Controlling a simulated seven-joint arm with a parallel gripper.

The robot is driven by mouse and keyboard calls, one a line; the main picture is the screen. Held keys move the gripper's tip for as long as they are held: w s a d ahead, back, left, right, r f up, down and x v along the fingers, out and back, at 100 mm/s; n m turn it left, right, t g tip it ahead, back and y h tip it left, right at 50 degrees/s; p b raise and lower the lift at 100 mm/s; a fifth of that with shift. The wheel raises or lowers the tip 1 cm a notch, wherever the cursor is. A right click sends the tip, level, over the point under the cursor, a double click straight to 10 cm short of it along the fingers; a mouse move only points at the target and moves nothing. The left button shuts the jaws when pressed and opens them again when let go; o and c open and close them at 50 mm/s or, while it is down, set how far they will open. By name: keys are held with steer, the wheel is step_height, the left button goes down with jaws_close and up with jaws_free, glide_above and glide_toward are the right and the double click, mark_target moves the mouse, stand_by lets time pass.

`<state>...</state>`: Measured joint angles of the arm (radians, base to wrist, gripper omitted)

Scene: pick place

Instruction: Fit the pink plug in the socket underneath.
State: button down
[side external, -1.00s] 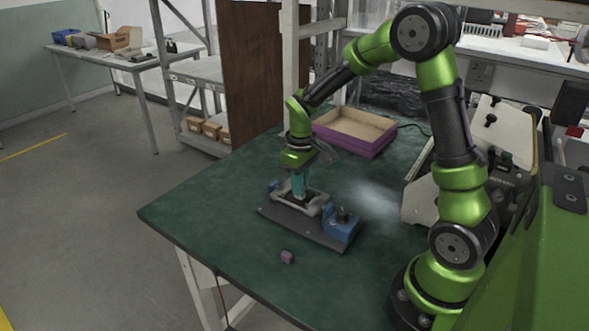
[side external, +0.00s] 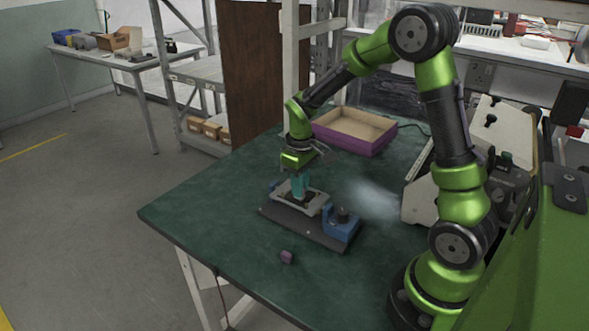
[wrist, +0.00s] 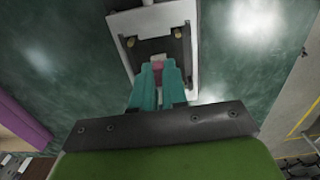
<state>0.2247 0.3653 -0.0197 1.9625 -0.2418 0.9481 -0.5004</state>
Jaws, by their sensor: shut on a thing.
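My gripper (side external: 299,190) points down over the light grey socket frame (side external: 316,209) on the dark fixture plate (side external: 290,224). Its teal fingers (wrist: 158,72) are shut on the pink plug (wrist: 157,65), which shows between the fingertips in the wrist view. The socket frame (wrist: 191,73) surrounds a dark recess with two brass-coloured pins in the wrist view. The plug is over or at this recess; the fingers hide its lower end, so I cannot tell whether it touches or has entered the socket.
A blue block with a black knob (side external: 342,224) stands at the plate's right end. A purple-sided tray (side external: 347,138) is behind. The table's left part is clear.

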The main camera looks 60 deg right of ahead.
steer(key=shift+f, duration=0.1)
steer(key=c, duration=1.1)
jaws_free()
steer(key=c, duration=0.3)
steer(key=shift+c, duration=0.2)
steer(key=shift+r, duration=3.55)
